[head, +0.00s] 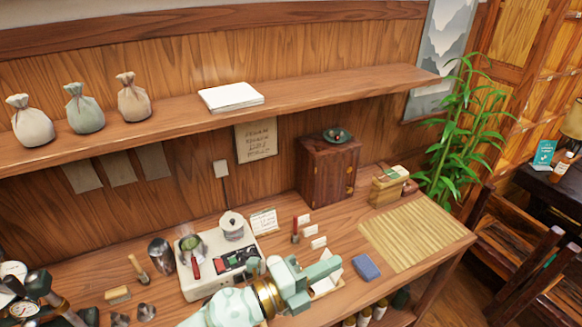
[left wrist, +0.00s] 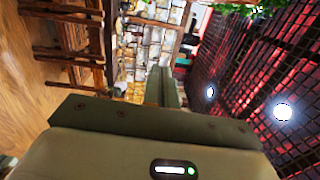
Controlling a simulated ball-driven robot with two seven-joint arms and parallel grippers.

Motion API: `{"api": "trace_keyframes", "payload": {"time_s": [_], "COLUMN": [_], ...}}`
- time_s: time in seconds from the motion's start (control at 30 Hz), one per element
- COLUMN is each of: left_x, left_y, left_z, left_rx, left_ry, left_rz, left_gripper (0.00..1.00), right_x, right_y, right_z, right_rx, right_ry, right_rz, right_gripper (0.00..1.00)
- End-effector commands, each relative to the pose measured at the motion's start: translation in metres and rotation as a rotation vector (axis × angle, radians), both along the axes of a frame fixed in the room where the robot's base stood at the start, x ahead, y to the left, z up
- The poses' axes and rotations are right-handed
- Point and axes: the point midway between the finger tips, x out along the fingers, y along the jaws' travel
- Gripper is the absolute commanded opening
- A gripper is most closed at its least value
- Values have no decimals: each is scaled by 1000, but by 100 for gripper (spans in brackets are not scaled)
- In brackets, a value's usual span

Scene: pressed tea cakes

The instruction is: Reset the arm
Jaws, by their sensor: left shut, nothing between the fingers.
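My left arm comes up from the bottom of the head view, pale green with a brass-coloured ring at the wrist. My left gripper (head: 333,268) is over the front part of the wooden counter (head: 415,257), pointing right. Its fingers are shut with nothing between them. In the left wrist view the shut fingers (left wrist: 162,87) point away from the camera into the room, with no object at them. My right gripper is not in view. My arm hides part of the counter's front and the things behind it.
A white machine (head: 200,280) stands just behind my arm. A blue block (head: 366,267) lies close right of the gripper, before a bamboo mat (head: 405,238). A wooden cabinet (head: 325,172) stands at the back. A shelf (head: 300,97) with cloth bags (head: 85,108) runs above.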

Motion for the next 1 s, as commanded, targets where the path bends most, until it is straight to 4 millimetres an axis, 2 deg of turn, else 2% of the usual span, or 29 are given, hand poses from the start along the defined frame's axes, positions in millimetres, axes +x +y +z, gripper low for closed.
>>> {"api": "trace_keyframes", "payload": {"time_s": [0.03, 0.07, 0.13, 0.2, 0.3, 0.4, 0.6, 0.73, 0.77, 0.8, 0.97, 1.0], "left_x": [11, 20, 35, 35, 14, -17, -87, -135, -138, -133, -127, -128], "left_y": [23, 43, 103, 165, 234, 280, 338, 363, 364, 360, 348, 345], "left_z": [25, 36, 42, 27, -5, -33, -70, -84, -94, -116, -191, -211], "left_rx": [-155, -232, -368, -433, -441, -403, -277, -174, -158, -157, -145, -143], "left_ry": [55, 93, 210, 348, 529, 681, 927, 1064, 1088, 1104, 1186, 1211], "left_rz": [179, 299, 590, 856, 1140, 1330, 1575, 1682, 1687, 1674, 1641, 1634], "left_gripper": [0, 0, 0, 0, 0, 0, 0, 0, 0, 0, 0, 0], "right_x": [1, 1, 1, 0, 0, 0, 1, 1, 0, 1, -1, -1], "right_y": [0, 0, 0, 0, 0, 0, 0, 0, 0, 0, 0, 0], "right_z": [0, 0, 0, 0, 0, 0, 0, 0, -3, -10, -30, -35], "right_rx": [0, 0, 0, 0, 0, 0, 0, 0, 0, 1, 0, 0], "right_ry": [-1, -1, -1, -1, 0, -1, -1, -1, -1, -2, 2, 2], "right_rz": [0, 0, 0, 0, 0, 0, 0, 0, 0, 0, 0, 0], "right_gripper": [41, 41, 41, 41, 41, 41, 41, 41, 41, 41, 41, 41]}}
